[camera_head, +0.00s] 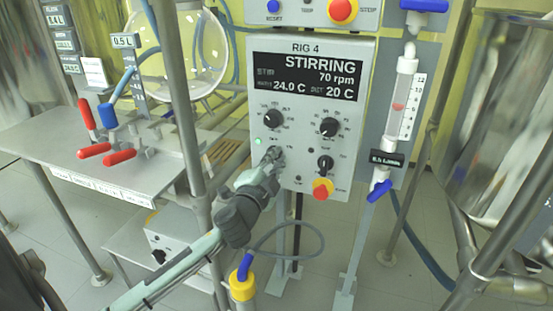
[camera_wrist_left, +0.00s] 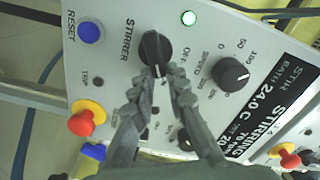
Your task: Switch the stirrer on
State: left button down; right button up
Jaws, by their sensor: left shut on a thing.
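The stirrer knob (camera_wrist_left: 155,46) is a black rotary switch on the grey RIG 4 control panel (camera_head: 340,118), under the label STIRRER. My left gripper (camera_head: 275,158) reaches up to the panel from the lower left, and its fingers (camera_wrist_left: 164,76) close on the knob in the wrist view. They partly hide the knob and its lower markings. A green lamp (camera_wrist_left: 188,18) is lit beside the knob; it also shows in the head view (camera_head: 258,141). The display (camera_head: 308,77) reads STIRRING, 70 rpm, 24.0 C and SET 20 C. My right gripper is not in view.
A speed knob (camera_wrist_left: 233,73) sits close to the stirrer knob. A steel bench (camera_head: 90,172) is at left.

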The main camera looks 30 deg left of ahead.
pick_arm(q)
jog(key=c, duration=1.5)
grip_release()
jog(key=shift+s, duration=0.1)
jog(key=v, duration=1.2)
jog(key=shift+f, duration=0.1)
